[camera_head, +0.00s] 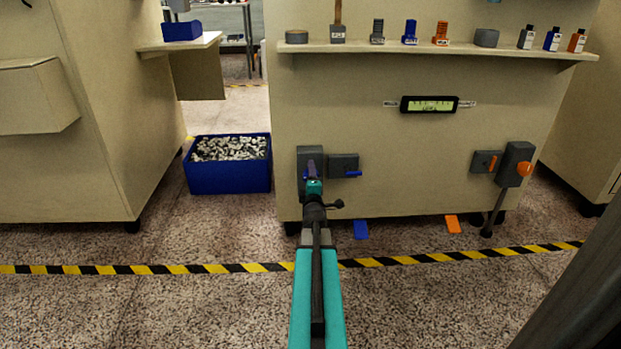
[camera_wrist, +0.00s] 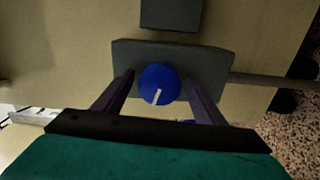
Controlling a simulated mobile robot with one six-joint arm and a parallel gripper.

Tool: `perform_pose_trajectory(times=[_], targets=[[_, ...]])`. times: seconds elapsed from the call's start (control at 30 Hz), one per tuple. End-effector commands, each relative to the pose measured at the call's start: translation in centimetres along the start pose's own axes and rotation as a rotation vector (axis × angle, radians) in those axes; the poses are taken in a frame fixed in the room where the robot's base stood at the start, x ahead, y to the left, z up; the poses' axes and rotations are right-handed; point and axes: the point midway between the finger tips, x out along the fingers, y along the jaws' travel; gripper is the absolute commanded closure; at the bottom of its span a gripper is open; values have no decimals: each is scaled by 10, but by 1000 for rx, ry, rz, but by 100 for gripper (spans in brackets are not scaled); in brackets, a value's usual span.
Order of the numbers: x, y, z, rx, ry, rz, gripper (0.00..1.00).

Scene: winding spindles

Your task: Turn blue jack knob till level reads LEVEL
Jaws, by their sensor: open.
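The blue jack knob (camera_wrist: 160,83) is round with a white pointer line that points down and slightly left in the wrist view. It sits on a dark grey block (camera_wrist: 215,62), which also shows on the cabinet front in the head view (camera_head: 302,155). My gripper (camera_wrist: 160,80) is open, with one finger on each side of the knob and a small gap on both sides. In the head view my gripper (camera_head: 311,166) covers most of the knob. The level display (camera_head: 429,105) is a lit black-framed panel above; its text is too small to read.
A grey block with a blue lever (camera_head: 353,174) is just right of my gripper. An orange knob (camera_head: 525,169) and orange lever (camera_head: 492,163) are farther right. Blue (camera_head: 361,230) and orange (camera_head: 453,224) pedals are below. A shelf (camera_head: 430,48) holds several small items.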

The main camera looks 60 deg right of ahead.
Motion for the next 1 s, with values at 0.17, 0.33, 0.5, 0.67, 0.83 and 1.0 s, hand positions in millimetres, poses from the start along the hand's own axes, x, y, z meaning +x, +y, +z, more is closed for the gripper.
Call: perform_pose_trajectory(times=[0.17,0.33,0.5,0.67,0.83,1.0], targets=[[-3,1,1,1,-1,1,35],[-12,2,1,2,-1,0,35],[-27,2,0,2,-1,-1,35],[-43,2,0,0,-1,0,35],[-60,2,0,0,-1,-1,35],[-78,2,0,1,0,0,35]])
